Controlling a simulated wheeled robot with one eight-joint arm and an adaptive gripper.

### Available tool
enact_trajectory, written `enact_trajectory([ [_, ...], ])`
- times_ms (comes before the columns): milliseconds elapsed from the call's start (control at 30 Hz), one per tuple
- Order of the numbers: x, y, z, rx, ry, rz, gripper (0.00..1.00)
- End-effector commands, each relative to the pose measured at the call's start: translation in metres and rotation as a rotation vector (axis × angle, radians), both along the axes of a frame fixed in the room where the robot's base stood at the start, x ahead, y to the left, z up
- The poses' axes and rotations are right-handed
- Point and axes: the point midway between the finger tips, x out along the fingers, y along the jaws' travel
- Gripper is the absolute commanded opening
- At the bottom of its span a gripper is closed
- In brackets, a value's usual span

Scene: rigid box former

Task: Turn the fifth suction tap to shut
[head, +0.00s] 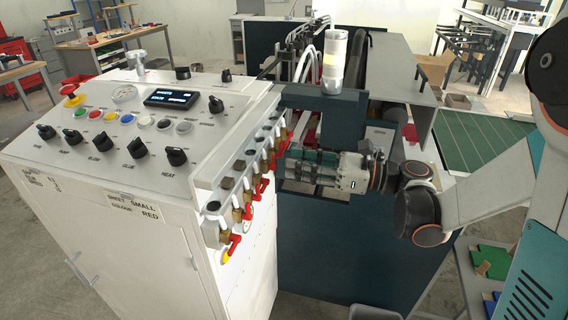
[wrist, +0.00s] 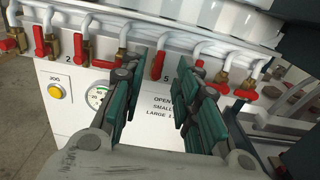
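The fifth suction tap (wrist: 158,65) has a red lever that hangs downward, just left of a printed "5" on the white panel. My gripper (wrist: 163,74) is open, with one green-padded finger on each side of this lever in the wrist view. I see no contact, and the depth between fingertips and lever is hard to tell. In the head view my gripper (head: 284,165) is at the right side of the white machine, close to the tap row (head: 244,190); there the fifth tap is hard to single out.
Neighbouring red levers stand close on both sides: one lies sideways to the left (wrist: 104,63), another to the right (wrist: 220,86). Below the row are a gauge (wrist: 97,95) and a yellow jog button (wrist: 56,91). A dark cabinet (head: 330,245) stands behind my gripper.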

Motion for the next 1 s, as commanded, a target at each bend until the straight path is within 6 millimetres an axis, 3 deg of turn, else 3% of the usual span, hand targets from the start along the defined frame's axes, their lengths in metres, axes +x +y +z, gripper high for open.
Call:
enact_trajectory([
  [233, 0.011, 0.031, -0.001, 0.0, 0.0, 0.003, 0.29],
  [633, 0.014, 0.038, 0.0, 0.0, -0.001, 0.0, 0.29],
  [667, 0.014, 0.038, 0.0, 0.0, -0.001, 0.0, 0.27],
  [800, 0.014, 0.038, 0.0, 0.0, -0.001, 0.0, 0.0],
  [1000, 0.014, 0.038, 0.0, 0.0, -0.001, 0.0, 0.0],
])
